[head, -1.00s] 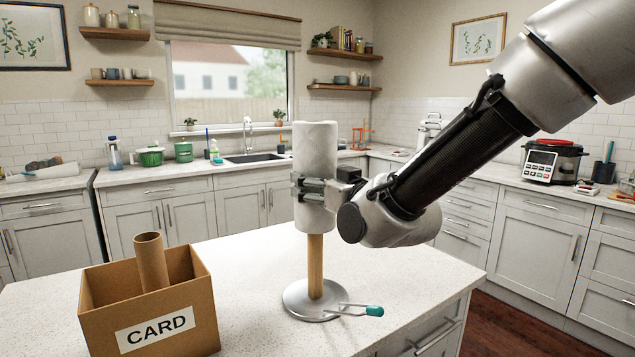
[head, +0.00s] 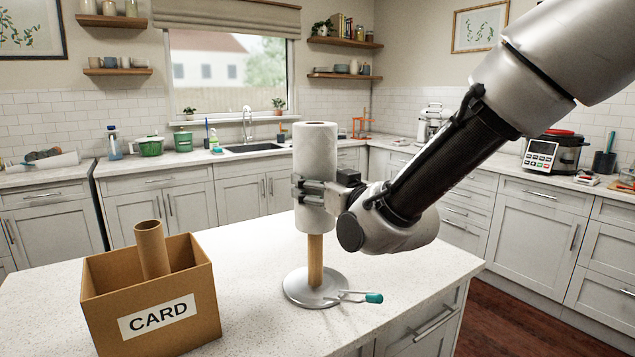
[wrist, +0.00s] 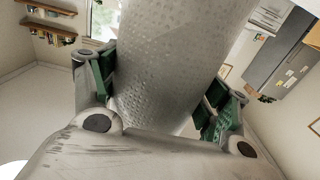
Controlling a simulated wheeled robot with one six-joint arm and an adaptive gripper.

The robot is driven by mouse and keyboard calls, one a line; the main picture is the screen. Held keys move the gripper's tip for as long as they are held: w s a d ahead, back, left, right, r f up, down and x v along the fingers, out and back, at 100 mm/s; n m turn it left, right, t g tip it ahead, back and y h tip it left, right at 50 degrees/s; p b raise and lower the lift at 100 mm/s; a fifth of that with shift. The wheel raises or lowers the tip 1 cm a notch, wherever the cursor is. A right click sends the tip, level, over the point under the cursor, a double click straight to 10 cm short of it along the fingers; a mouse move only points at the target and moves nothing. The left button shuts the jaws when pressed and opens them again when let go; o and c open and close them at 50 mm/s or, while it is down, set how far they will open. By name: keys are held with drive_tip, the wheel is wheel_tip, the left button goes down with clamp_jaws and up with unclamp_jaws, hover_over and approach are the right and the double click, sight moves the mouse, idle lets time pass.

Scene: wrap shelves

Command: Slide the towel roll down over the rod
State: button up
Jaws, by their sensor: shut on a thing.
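The white towel roll (head: 316,155) stands upright in the head view. My gripper (head: 314,191) is shut on its lower half from the right side. The wooden rod (head: 315,262) rises from a round grey metal base (head: 300,290) on the counter. The roll's lower end surrounds the rod's upper part, and a length of bare rod shows between roll and base. In the wrist view, the roll (wrist: 170,75) lies between my two green-padded fingers. The rod's top is hidden inside the roll.
A cardboard box (head: 160,318) marked CARD stands at the left with a brown cardboard tube (head: 152,250) in it. A teal-tipped tension arm (head: 372,298) sticks out from the base to the right. The white countertop (head: 240,270) is otherwise clear around the base.

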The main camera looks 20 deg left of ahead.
idle(0.4)
drive_tip(key=shift+f, duration=1.45)
drive_tip(key=o, duration=1.1)
drive_tip(key=shift+o, duration=0.2)
drive_tip(key=v, duration=1.2)
